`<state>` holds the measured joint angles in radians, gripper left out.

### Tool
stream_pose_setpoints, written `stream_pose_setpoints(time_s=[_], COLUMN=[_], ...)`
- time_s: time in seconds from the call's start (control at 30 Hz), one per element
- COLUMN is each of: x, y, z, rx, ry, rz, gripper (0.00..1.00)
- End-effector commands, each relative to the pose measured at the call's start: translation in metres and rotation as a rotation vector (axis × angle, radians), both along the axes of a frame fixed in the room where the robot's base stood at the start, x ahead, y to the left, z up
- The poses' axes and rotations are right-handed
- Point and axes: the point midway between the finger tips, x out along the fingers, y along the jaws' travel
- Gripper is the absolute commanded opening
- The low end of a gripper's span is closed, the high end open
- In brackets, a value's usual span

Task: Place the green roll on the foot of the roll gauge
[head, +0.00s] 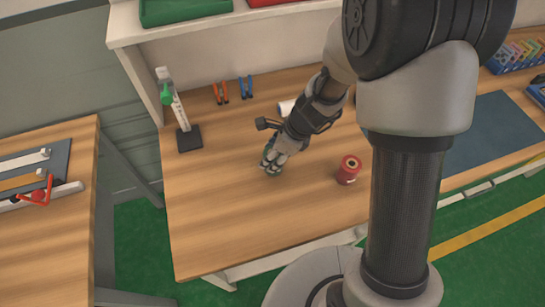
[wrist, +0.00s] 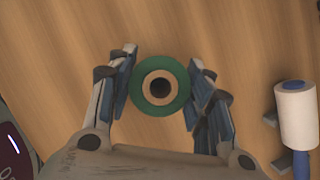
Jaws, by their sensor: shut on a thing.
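The green roll (wrist: 178,98) stands on its end between the fingers of my gripper (wrist: 161,88) in the wrist view, with its pale core and dark hole facing the camera. My gripper is shut on it, a finger at each side. In the head view my gripper (head: 273,166) is low over the middle of the bench, and the green roll (head: 272,173) is mostly hidden by the fingers. The roll gauge (head: 181,112) stands at the bench's left, back from my gripper. It has a dark square foot (head: 189,138), an upright scale and a green part near its top.
A red roll (head: 348,169) stands right of my gripper. A white roller with a blue handle (wrist: 297,115) lies at the right in the wrist view. Orange pliers (head: 221,92) and blue pliers (head: 246,87) lie at the back. The bench between gripper and gauge is clear.

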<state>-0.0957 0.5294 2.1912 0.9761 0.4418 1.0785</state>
Motion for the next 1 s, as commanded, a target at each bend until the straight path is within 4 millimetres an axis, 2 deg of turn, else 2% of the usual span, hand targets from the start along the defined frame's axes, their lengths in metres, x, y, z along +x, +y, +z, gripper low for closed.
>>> stream_pose_setpoints(time_s=[0.37, 0.4, 0.67, 1.0], x=[0.0007, 0.0004, 0.0005, 0.0006], y=[0.0002, 0.0001, 0.0001, 0.0001], z=[-0.0042, -0.0032, -0.0027, -0.0012], rx=[0.000, 0.001, 0.001, 0.001], ry=[-0.002, -0.001, -0.001, -0.001], rz=[-0.001, 0.000, 0.000, 0.000], gripper=[0.15, 0.49, 0.67, 0.67])
